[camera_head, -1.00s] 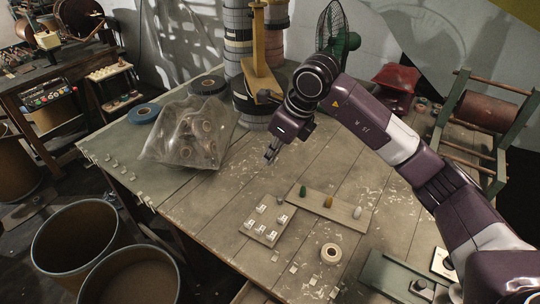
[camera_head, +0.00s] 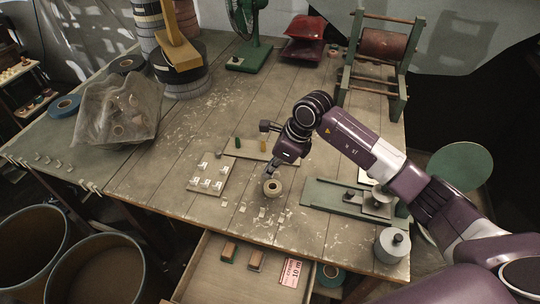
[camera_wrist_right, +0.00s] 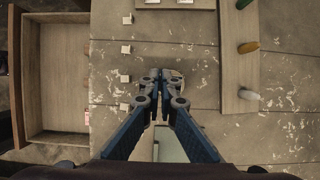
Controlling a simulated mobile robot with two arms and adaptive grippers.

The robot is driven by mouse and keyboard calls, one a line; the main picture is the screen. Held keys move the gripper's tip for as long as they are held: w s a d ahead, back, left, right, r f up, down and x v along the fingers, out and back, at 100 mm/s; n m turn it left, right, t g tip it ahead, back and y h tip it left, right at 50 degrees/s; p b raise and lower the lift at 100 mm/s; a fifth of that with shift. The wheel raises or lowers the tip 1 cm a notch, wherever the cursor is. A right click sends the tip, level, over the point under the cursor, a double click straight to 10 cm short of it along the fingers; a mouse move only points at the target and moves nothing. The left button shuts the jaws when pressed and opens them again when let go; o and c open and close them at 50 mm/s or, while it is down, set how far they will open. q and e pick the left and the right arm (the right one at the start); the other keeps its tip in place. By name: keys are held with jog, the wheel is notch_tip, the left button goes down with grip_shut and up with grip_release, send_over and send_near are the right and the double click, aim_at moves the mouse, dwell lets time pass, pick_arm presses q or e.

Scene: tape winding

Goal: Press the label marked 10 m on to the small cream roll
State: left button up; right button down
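The small cream roll (camera_head: 272,187) lies flat on the table, right of a small board (camera_head: 221,190) with several small white labels (camera_head: 206,184). The print on these labels is too small to read. My right gripper (camera_head: 271,171) is low, just behind and over the roll. In the right wrist view, its fingertips (camera_wrist_right: 160,75) are together and hide most of the roll (camera_wrist_right: 177,80). I cannot see a label between them, nor whether they touch the roll. A pink card marked 10 m (camera_head: 290,272) lies in the open drawer. My left gripper is out of view.
A bar (camera_head: 270,154) with coloured pegs stands behind the roll. A green fixture (camera_head: 330,196) and a grey weight (camera_head: 392,246) are at right. Small pale pieces (camera_head: 243,209) dot the table front. The open drawer (camera_head: 215,270) juts out below. A plastic bag (camera_head: 105,105) sits left.

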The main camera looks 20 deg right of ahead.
aim_at(267, 191)
jog(key=shift+s+d+f, duration=0.2)
jog(key=shift+s+f, duration=0.05)
jog(key=shift+f, duration=0.1)
jog(key=shift+f+b, duration=0.95)
jog(key=shift+f, duration=0.65)
jog(key=shift+w+f+b, duration=0.1)
jog(key=shift+f+b, duration=1.1)
jog(key=shift+f, duration=0.35)
jog(key=shift+f+b, duration=0.4)
jog(key=shift+b, duration=0.1)
jog(key=c, duration=2.7)
grip_release()
jog(key=o, duration=0.6)
jog(key=o, duration=0.4)
